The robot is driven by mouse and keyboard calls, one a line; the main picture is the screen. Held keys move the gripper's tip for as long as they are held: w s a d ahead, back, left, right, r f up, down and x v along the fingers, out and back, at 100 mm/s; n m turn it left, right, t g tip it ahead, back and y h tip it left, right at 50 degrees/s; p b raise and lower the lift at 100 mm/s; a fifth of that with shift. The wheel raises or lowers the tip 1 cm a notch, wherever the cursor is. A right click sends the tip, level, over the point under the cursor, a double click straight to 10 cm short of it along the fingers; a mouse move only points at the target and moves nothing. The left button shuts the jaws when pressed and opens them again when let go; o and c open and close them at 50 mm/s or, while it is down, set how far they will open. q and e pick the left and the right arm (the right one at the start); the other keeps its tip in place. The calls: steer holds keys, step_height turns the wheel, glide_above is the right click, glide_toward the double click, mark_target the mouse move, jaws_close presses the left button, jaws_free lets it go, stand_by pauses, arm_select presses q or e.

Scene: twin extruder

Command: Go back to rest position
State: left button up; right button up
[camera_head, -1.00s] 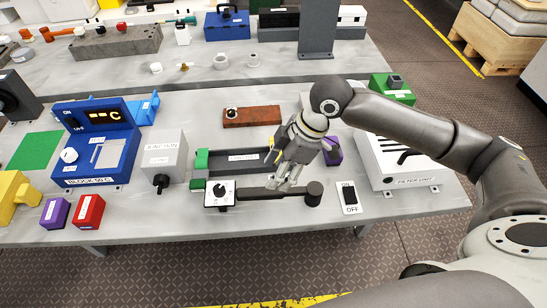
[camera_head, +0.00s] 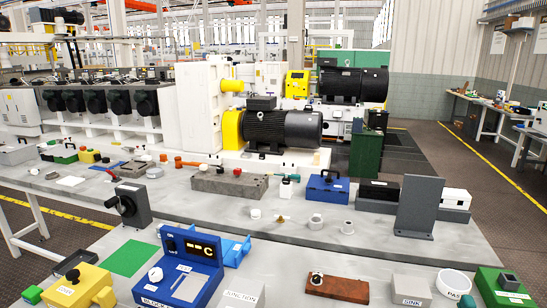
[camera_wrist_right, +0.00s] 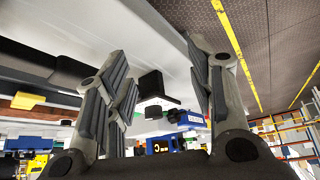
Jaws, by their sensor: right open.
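My right gripper (camera_wrist_right: 165,95) shows in the right wrist view with its fingers spread wide apart and nothing between them. Beyond the fingers a dark block (camera_wrist_right: 157,88) and the blue box with a lit "C" display (camera_wrist_right: 160,147) appear, apart from the gripper. Neither gripper shows in the head view. There the blue box (camera_head: 190,262) stands on the near table, beside a grey junction box (camera_head: 240,293) at the bottom edge.
The near table also holds a yellow box (camera_head: 78,287), a brown block (camera_head: 338,288) and a green box (camera_head: 500,287). A tall grey plate (camera_head: 415,206) stands on the table behind. Large extruder machinery with a black motor (camera_head: 283,130) fills the back.

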steer(key=s+d+f+m+h, duration=0.45)
steer(key=s+d+m, duration=0.25)
steer(key=s+d, duration=0.3)
step_height(320, 180, down, 28)
steer(key=s+g, duration=0.2)
steer(key=s+d+f+g, duration=0.1)
steer(key=s+d+f, duration=0.2)
steer(key=s+f, duration=1.2)
steer(key=shift+s+f+b, duration=0.25)
steer(key=shift+s+b, duration=0.15)
steer(key=shift+s, duration=0.4)
